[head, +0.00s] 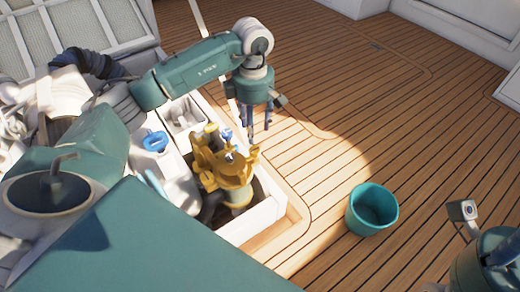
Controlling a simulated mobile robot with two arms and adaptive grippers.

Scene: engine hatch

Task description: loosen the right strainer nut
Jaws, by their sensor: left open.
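The brass strainer (228,172) stands in the open hatch, left of the picture's middle. A small brass piece at its upper right looks like the right strainer nut (254,154); its fine shape is too small to tell. My left gripper (259,133) hangs with its fingers pointing down, open and empty, just above and right of the strainer in the picture. It appears apart from the nut. My right wrist (485,265) shows at the lower right corner, cut off by the frame, far from the strainer. Its fingers cannot be made out clearly.
A teal bucket (372,209) stands on the wooden deck (330,110) right of the hatch. A white container with a blue cap (156,141) is close left of the strainer. The white hatch rim (254,222) borders it. The deck beyond is clear.

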